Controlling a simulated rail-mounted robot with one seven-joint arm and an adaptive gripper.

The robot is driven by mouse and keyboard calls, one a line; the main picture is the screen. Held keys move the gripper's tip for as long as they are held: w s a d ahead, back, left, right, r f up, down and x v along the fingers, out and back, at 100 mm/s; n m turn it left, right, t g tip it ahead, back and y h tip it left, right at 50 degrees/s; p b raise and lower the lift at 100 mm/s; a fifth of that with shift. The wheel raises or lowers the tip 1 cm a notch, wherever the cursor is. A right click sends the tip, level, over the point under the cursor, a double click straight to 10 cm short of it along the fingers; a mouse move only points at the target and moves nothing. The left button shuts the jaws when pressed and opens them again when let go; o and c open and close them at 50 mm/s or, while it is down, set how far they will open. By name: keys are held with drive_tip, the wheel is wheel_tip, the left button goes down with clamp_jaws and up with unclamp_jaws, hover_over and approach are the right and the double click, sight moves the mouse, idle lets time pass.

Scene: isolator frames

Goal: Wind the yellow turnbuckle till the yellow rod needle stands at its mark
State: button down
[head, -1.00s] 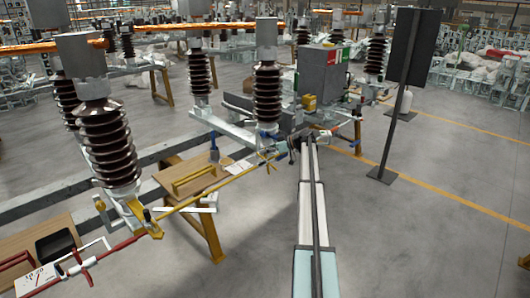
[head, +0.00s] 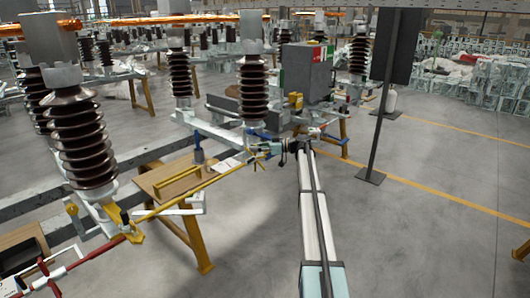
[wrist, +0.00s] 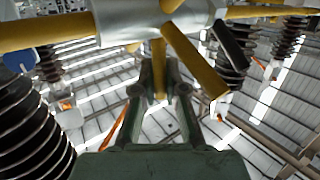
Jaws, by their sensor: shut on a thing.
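The yellow turnbuckle (wrist: 150,20) shows large in the wrist view as a pale grey barrel with yellow spokes, on a yellow rod (wrist: 45,32). My gripper (wrist: 158,78) is shut on one yellow spoke below the barrel. In the head view the turnbuckle (head: 258,160) is small, at the far end of my arm, with my gripper (head: 268,149) against its right side. The yellow rod (head: 215,180) runs from it down left to a yellow bracket (head: 118,220). I cannot make out the needle or its mark.
A brown ribbed insulator (head: 252,88) stands behind the turnbuckle, and a larger one (head: 85,145) at the left. A wooden table (head: 150,185) lies below the rod. A red rod with a red cross (head: 50,275) is at lower left. A dark panel on a post (head: 385,100) stands right.

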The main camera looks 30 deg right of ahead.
drive_tip(key=c, duration=1.2)
unclamp_jaws()
drive_tip(key=shift+d, duration=0.1)
drive_tip(key=v, duration=1.2)
